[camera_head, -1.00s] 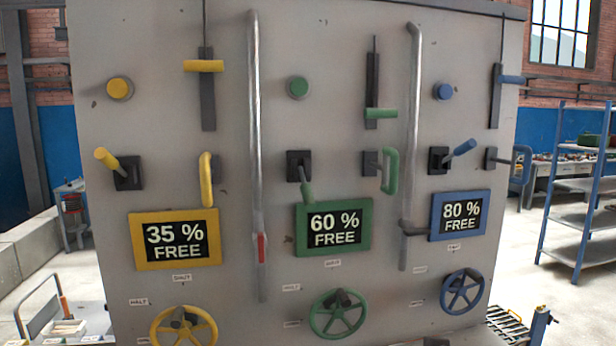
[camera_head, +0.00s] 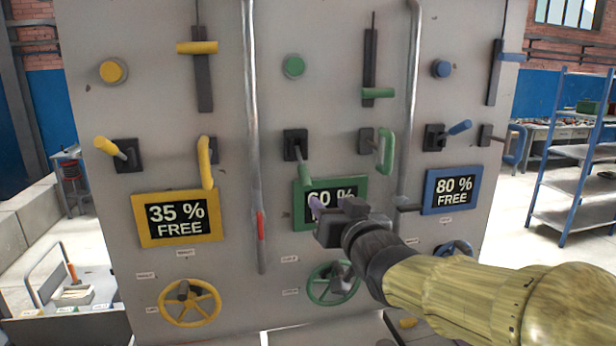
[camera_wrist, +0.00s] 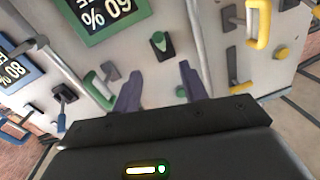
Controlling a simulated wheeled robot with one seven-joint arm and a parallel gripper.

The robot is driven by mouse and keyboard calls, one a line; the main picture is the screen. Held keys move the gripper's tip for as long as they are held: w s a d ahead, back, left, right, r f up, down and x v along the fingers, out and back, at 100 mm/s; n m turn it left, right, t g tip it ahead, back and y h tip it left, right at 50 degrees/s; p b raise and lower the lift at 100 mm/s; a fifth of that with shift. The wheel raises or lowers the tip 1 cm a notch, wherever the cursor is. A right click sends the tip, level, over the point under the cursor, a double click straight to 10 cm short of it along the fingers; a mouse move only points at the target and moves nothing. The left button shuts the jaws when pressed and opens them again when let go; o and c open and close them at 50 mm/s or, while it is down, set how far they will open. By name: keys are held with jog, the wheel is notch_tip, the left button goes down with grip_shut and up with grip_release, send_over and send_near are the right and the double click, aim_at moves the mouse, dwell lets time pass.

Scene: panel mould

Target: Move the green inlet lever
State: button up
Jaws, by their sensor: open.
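The green lever (camera_head: 304,173) sticks out of a black base plate in the middle column of the panel, its handle pointing down, just above the green-framed "60 %" display (camera_head: 300,216). In the wrist view the green lever (camera_wrist: 158,41) shows beyond the fingers, roughly between them and apart from them. My gripper (camera_head: 317,207) is open and empty, in front of the display and a little below the lever in the head view. Its purple fingers (camera_wrist: 160,85) are spread in the wrist view. My gripper hides part of the display.
A green slider (camera_head: 378,93), a green loop handle (camera_head: 386,152) and a green wheel (camera_head: 332,284) are nearby. Vertical pipes (camera_head: 252,130) stand on both sides of the green column. A yellow lever (camera_head: 106,147) and a blue lever (camera_head: 459,128) flank it.

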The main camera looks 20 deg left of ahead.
aim_at(308, 182)
jog(key=p+x, duration=0.7)
jog(key=x, duration=0.8)
jog(key=shift+w+a+p, duration=0.1)
jog(key=shift+p, duration=0.25)
jog(key=shift+w+a, duration=0.25)
jog(key=shift+w, duration=0.05)
jog(key=shift+c, duration=0.2)
grip_shut()
